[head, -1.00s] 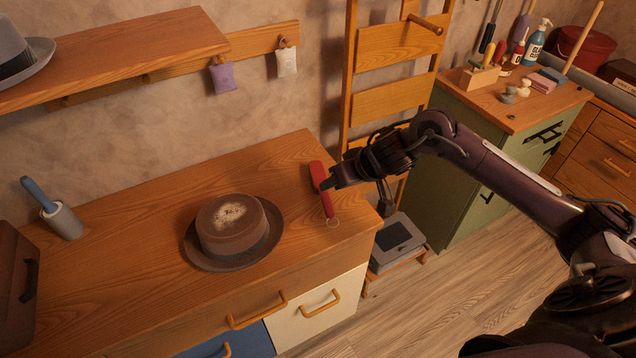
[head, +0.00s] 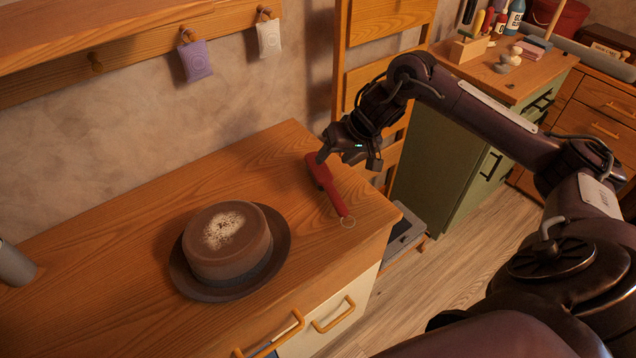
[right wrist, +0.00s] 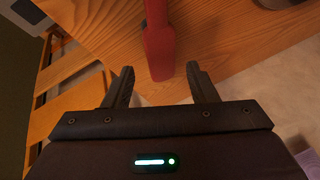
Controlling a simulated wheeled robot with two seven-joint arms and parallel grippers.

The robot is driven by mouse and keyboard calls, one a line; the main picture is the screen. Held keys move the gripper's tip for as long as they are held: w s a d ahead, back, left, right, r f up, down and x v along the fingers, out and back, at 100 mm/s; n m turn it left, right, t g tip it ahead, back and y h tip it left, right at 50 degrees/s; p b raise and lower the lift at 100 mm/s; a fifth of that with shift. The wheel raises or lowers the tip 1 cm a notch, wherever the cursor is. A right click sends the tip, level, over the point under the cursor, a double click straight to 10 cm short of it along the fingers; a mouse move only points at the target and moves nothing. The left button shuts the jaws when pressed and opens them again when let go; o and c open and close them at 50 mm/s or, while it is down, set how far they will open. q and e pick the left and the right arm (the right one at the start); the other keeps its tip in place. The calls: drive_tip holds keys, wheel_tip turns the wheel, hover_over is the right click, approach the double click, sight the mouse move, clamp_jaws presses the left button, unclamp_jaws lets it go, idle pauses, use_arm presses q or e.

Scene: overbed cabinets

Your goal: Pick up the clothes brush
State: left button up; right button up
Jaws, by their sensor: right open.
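The red clothes brush (head: 327,185) lies on the wooden cabinet top near its right end, with a ring at its near end. In the right wrist view the brush (right wrist: 158,45) runs down from the top edge, and its end lies between my two fingers. My right gripper (head: 347,158) is at the far end of the brush, seen from the side. In the wrist view the right gripper (right wrist: 162,83) is open, with a gap on each side of the brush. Whether it is at the brush's height is hard to tell. My left gripper is not in view.
A brown hat (head: 228,245) with a pale dusty patch on its crown sits left of the brush. A wooden ladder-like rack (head: 386,50) stands behind the arm. A green cabinet (head: 445,150) is at the right. The cabinet top between hat and wall is clear.

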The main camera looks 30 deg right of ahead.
sight(322, 170)
drive_tip(key=shift+x, duration=0.9)
drive_tip(key=x, duration=0.5)
drive_tip(key=shift+f, duration=0.2)
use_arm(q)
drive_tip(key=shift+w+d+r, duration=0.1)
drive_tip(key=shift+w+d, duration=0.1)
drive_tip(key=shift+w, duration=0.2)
use_arm(e)
drive_tip(key=c, duration=0.7)
drive_tip(key=shift+r, duration=0.1)
drive_tip(key=shift+c, duration=0.6)
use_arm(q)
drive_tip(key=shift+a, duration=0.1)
